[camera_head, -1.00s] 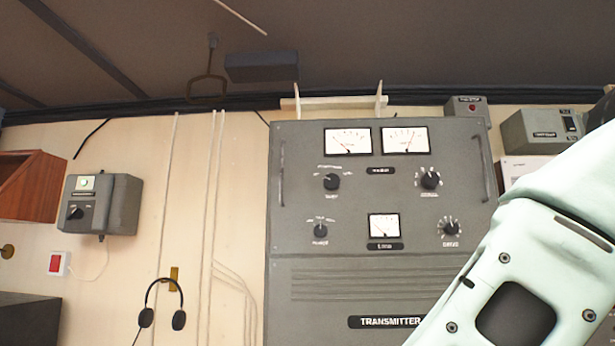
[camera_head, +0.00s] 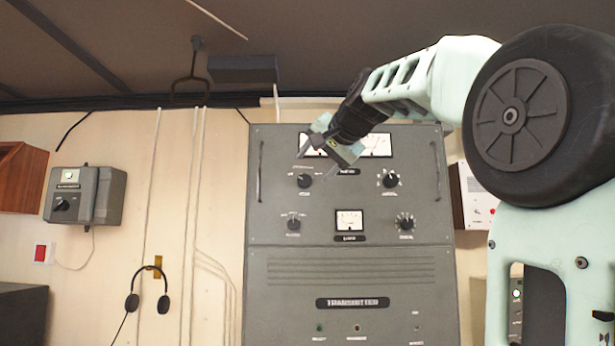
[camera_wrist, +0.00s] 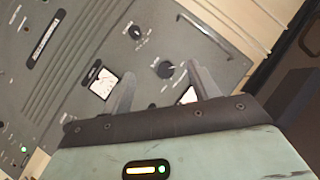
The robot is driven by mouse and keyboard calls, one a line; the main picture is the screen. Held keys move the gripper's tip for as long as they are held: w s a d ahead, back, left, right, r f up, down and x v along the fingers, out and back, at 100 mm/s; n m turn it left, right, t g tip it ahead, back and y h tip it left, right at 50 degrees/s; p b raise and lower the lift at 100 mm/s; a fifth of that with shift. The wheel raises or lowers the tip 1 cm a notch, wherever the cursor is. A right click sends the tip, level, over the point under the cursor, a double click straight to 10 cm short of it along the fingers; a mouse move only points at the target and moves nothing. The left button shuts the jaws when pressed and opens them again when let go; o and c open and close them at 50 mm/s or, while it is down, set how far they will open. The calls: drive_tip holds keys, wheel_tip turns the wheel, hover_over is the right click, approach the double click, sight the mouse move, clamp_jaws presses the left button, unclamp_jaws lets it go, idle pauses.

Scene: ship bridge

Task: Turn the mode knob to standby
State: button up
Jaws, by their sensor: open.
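The mode knob appears to be the round black upper-left knob (camera_head: 305,181) on the grey transmitter panel (camera_head: 430,215); its small label is hard to read. In the wrist view this knob (camera_wrist: 165,69) shows in the gap between my fingertips. Its exact setting is too small to tell. My gripper (camera_head: 318,163) is open and empty, in front of the panel just above and right of the knob in the head view. The fingers (camera_wrist: 163,74) look apart from the knob. My wrist partly covers the upper left meter (camera_head: 311,140).
Beside it are a lower-left knob (camera_head: 294,224), an upper-right knob (camera_head: 390,180), a lower-right knob (camera_head: 405,223) and a small meter (camera_head: 349,220). Handles (camera_head: 261,172) stand out at the panel sides. A headset (camera_head: 148,303) hangs at left.

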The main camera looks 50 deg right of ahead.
drive_tip(key=s+d+r+m+h, duration=0.1)
drive_tip(key=s+d+r, duration=0.1)
drive_tip(key=s+r, duration=0.15)
drive_tip(key=p, duration=1.1)
approach(306, 180)
drive_tip(key=shift+h, duration=0.4)
drive_tip(key=x, duration=0.8)
drive_tip(key=shift+w+f, duration=0.15)
drive_tip(key=shift+w, duration=0.25)
drive_tip(key=c, duration=1)
